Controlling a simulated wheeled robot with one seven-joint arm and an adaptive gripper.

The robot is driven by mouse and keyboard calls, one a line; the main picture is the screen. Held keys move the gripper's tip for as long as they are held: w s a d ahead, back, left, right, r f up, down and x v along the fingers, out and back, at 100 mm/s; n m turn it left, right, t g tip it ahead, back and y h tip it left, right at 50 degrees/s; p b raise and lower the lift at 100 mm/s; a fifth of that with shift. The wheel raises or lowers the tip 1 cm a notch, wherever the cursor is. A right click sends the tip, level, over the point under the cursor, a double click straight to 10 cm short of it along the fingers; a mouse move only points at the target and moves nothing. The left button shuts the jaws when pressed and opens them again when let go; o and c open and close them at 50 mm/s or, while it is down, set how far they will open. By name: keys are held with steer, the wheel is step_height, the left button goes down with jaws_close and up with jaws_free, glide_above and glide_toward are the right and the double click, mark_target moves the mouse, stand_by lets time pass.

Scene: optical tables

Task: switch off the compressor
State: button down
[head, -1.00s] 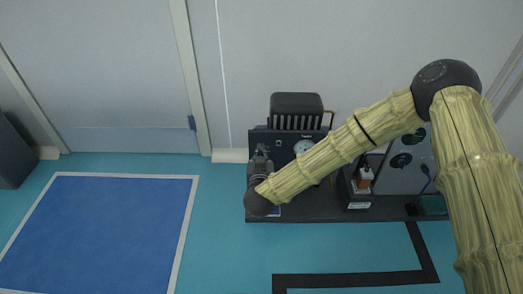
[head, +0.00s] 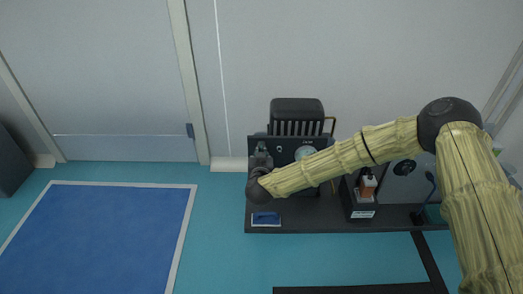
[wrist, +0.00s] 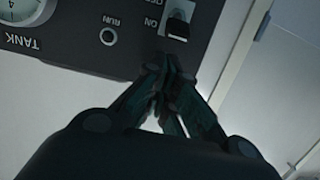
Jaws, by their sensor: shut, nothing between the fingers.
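The compressor (head: 296,108) stands by the wall in the head view, a dark unit with a ribbed top and a front panel with a gauge. In the wrist view its panel (wrist: 85,48) appears upside down. The switch (wrist: 178,26) is a black lever in a pale plate, with ON and OFF labels beside it; its black part sits at the ON end. My gripper (wrist: 165,60) is shut and empty, its fingertips just below the switch in the picture. I cannot tell whether they touch it. In the head view my gripper (head: 261,158) is at the panel's left side.
The TANK gauge (wrist: 22,12) and a RUN ring (wrist: 108,36) are on the panel. A bottle (head: 368,183) in a dark holder stands right of the compressor on the dark base (head: 310,220). A small blue item (head: 265,219) lies below my wrist. The blue floor area at left is clear.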

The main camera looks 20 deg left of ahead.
steer(key=shift+s+f, duration=0.35)
steer(key=shift+f, duration=0.2)
